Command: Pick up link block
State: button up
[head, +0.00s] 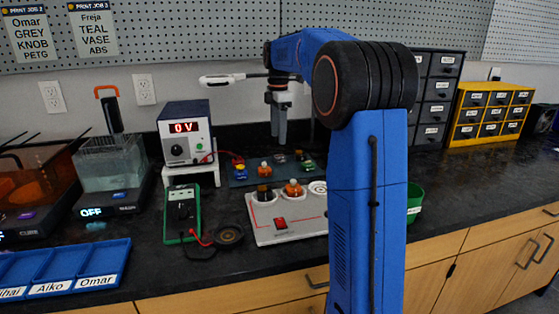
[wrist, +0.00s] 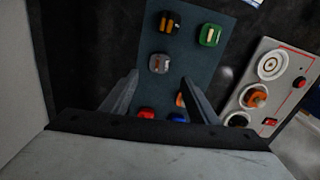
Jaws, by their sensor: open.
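Several small coloured blocks sit on a dark mat (wrist: 185,65). In the wrist view they include a grey block (wrist: 159,64), a green block (wrist: 210,35), a black-and-orange block (wrist: 169,22), a red block (wrist: 147,113), a blue block (wrist: 177,117) and a partly hidden orange block (wrist: 180,99). I cannot tell from labels which is the link block. My gripper (wrist: 160,77) is open and empty, with the grey block showing between and just beyond its fingertips. In the head view my gripper (head: 279,128) points down, above the mat (head: 238,182).
A pale test panel (head: 283,235) with round sockets, blocks and a red switch lies in front of the mat. A power supply (head: 187,134) on a white stand and a green multimeter (head: 182,214) are left. Drawer cabinets stand right.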

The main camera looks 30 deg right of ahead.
aim_at(280, 156)
jog(key=shift+d+f, duration=0.2)
jog(key=shift+f, duration=1.8)
jog(key=shift+d+f, duration=0.15)
jog(key=shift+f, duration=1.8)
jog(key=c, duration=1.1)
